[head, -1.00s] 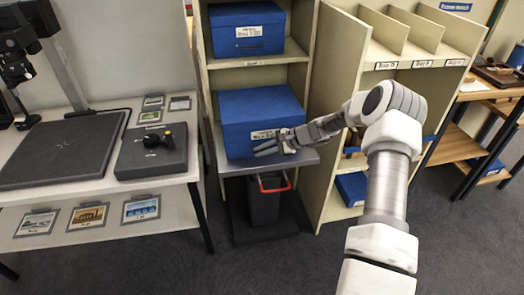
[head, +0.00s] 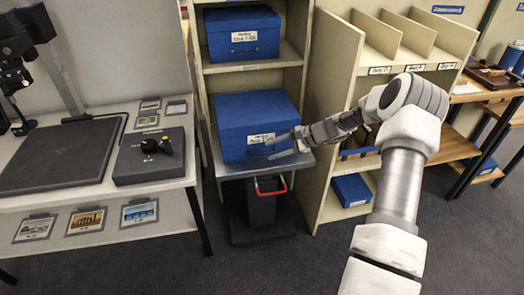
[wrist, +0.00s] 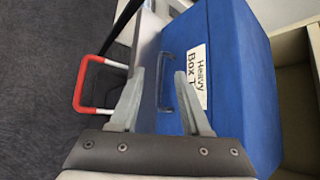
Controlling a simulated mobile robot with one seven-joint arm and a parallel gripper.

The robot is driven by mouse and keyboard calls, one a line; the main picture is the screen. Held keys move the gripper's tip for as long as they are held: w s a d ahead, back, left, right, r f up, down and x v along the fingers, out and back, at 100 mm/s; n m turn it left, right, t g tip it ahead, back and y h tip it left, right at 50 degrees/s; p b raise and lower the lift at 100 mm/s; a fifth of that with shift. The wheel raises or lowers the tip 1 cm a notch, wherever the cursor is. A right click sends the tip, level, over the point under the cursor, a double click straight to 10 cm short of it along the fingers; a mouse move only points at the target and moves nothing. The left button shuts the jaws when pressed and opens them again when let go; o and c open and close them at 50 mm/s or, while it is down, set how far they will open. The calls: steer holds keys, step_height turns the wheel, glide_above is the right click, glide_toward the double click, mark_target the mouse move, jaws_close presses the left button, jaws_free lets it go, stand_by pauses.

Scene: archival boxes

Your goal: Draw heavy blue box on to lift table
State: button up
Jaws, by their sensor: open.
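The heavy blue box (head: 257,112) sits at the front of a shelf bay in the head view, its lower front by the grey lift table (head: 226,171). In the wrist view the blue box (wrist: 238,70) shows its "Heavy" label and a thin pull handle (wrist: 163,88). My gripper (head: 284,148) is at the box's front, low and right of centre. In the wrist view my gripper (wrist: 160,72) is open, with its fingers on either side of the handle. I cannot tell whether they touch it. The grey lift table (wrist: 148,35) shows left of the box.
The lift table's red handle (head: 271,188) juts out below the tabletop. Another blue box (head: 243,48) is on the shelf above. A divided shelf unit (head: 335,95) stands close on the right, and a work table (head: 60,200) on the left.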

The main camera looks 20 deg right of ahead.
steer(key=p+v, duration=0.2)
steer(key=v, duration=0.8)
steer(key=shift+s, duration=0.1)
